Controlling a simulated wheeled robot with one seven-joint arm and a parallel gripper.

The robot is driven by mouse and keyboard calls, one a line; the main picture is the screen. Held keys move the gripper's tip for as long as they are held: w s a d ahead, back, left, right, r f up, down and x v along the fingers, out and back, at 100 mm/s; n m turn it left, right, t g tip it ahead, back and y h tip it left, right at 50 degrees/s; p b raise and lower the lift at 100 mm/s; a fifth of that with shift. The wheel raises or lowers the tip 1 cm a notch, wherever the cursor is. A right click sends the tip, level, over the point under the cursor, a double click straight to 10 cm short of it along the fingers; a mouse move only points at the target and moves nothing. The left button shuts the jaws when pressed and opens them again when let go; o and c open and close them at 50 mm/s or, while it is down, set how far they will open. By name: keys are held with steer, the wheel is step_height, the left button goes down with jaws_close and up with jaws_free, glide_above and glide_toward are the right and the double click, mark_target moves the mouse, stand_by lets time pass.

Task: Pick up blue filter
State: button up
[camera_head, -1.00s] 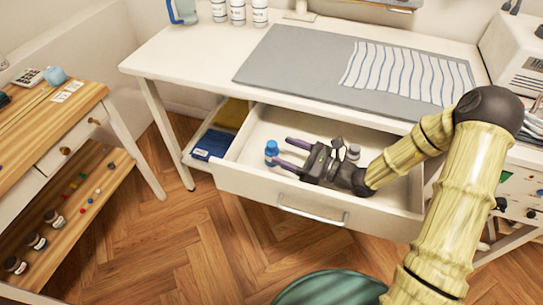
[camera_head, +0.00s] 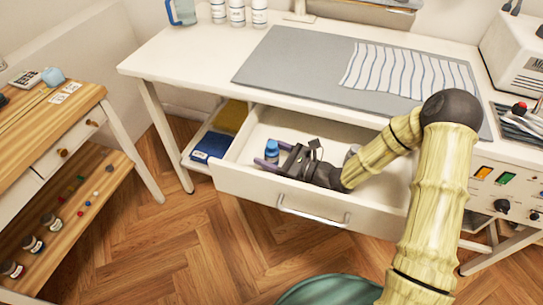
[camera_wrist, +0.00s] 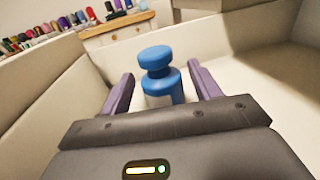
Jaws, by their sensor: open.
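The blue filter (camera_head: 272,151) looks like a small blue bottle with a round cap and a pale band. It stands upright in the open white drawer (camera_head: 325,210), near its left end. In the wrist view the blue filter (camera_wrist: 157,75) is between the two purple fingers of my gripper (camera_wrist: 160,88), with a gap on each side. My gripper (camera_head: 270,154) is open and low inside the drawer, its fingers pointing left on either side of the filter. The filter's lower part is hidden by my gripper's body in the wrist view.
A grey item (camera_head: 352,153) is in the drawer behind my gripper, partly hidden by my arm. The drawer walls stand close around. The tabletop with a grey mat (camera_head: 290,60) and striped cloth (camera_head: 400,75) lies above. A blue box (camera_head: 211,146) sits in a side compartment.

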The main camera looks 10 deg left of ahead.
steer(key=shift+x, duration=0.9)
steer(key=c, duration=1.1)
step_height(320, 180, up, 10)
steer(key=shift+p, duration=1.05)
